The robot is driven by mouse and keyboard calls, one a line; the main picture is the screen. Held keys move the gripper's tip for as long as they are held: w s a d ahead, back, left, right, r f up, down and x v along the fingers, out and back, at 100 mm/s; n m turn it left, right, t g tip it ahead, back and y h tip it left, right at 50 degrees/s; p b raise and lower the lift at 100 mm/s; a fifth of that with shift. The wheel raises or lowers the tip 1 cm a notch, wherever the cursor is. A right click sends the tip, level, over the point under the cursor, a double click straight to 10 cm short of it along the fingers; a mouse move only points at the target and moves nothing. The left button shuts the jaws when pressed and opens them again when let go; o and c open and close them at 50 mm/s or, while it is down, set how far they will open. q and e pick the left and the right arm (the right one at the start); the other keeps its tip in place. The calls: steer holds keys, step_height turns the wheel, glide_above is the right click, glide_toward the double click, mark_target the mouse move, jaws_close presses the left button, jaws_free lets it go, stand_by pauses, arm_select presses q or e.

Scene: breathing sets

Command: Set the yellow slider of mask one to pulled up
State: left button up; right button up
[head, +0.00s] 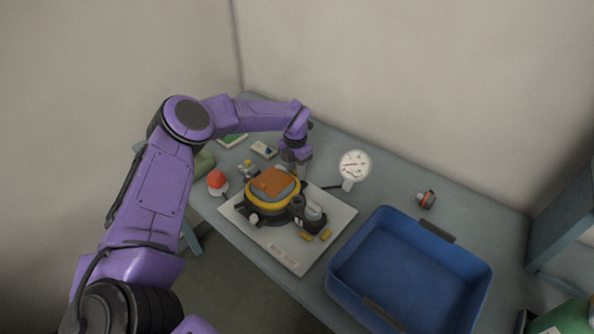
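A dark round device with a yellow ring and an orange top (272,186), which looks like the mask, sits on a pale board (292,262). Small yellow pieces (325,235) lie on the board at its front right; I cannot tell whether one is the slider, or its position. My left gripper (302,167) points down just behind the device's back right edge. Its fingers are small and partly hidden, so I cannot tell whether they are open or touching anything. My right gripper is not in view.
A white dial gauge (355,165) stands right of the gripper. A blue bin (458,259) is at the front right. A red-topped object (217,181) stands left of the device. A small red and dark part (427,199) lies behind the bin, with bare table around it.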

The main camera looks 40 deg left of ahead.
mark_target(295, 172)
arm_select(q)
step_height(295, 172, up, 11)
steer(key=b, duration=0.2)
steer(key=shift+f+b, duration=0.2)
steer(key=shift+b, duration=0.2)
